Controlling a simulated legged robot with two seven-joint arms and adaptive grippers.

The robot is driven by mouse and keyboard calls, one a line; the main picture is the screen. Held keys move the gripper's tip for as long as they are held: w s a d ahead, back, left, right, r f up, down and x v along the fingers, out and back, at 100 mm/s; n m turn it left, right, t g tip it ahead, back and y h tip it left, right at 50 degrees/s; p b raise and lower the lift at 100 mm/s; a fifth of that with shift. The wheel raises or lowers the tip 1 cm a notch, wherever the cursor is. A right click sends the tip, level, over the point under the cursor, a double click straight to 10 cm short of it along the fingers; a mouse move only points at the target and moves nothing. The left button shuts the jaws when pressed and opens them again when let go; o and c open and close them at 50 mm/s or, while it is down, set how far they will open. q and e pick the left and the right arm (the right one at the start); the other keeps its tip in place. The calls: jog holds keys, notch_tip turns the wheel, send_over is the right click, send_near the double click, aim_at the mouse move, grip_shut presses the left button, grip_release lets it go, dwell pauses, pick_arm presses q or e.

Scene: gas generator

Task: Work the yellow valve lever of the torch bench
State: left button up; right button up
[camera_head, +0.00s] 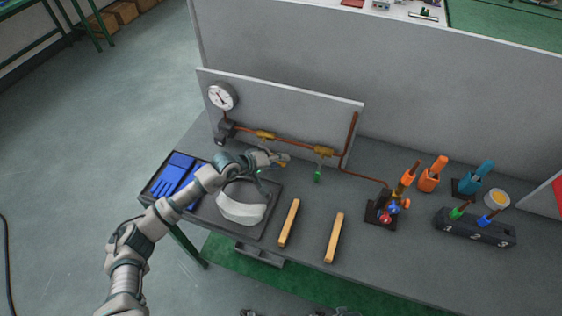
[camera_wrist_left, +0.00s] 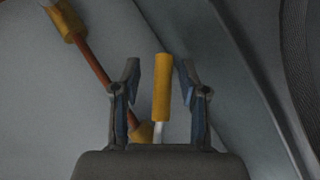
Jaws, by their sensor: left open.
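The yellow valve lever (camera_wrist_left: 162,88) stands between the two fingers of my left gripper (camera_wrist_left: 159,78) in the left wrist view, with a visible gap on each side. A pale stem joins it to a brass-coloured valve body (camera_wrist_left: 143,131), partly hidden by the gripper. In the head view, my left gripper (camera_head: 275,161) is open in front of the bench's back panel, below the copper pipe (camera_head: 293,142). The yellow lever (camera_head: 283,163) shows small at its tip. My right gripper is not in view.
A pressure gauge (camera_head: 222,96) is on the panel at left. A green lever (camera_head: 317,175) hangs right of my gripper. A pale welding mask (camera_head: 242,203) and blue gloves (camera_head: 174,176) lie under my arm. Two wooden bars (camera_head: 289,222) and torch stands (camera_head: 381,210) occupy the bench.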

pick_arm(q)
jog(key=v, duration=1.1)
jog(key=shift+s+d, duration=0.1)
jog(key=shift+s, duration=0.05)
jog(key=shift+c, duration=0.2)
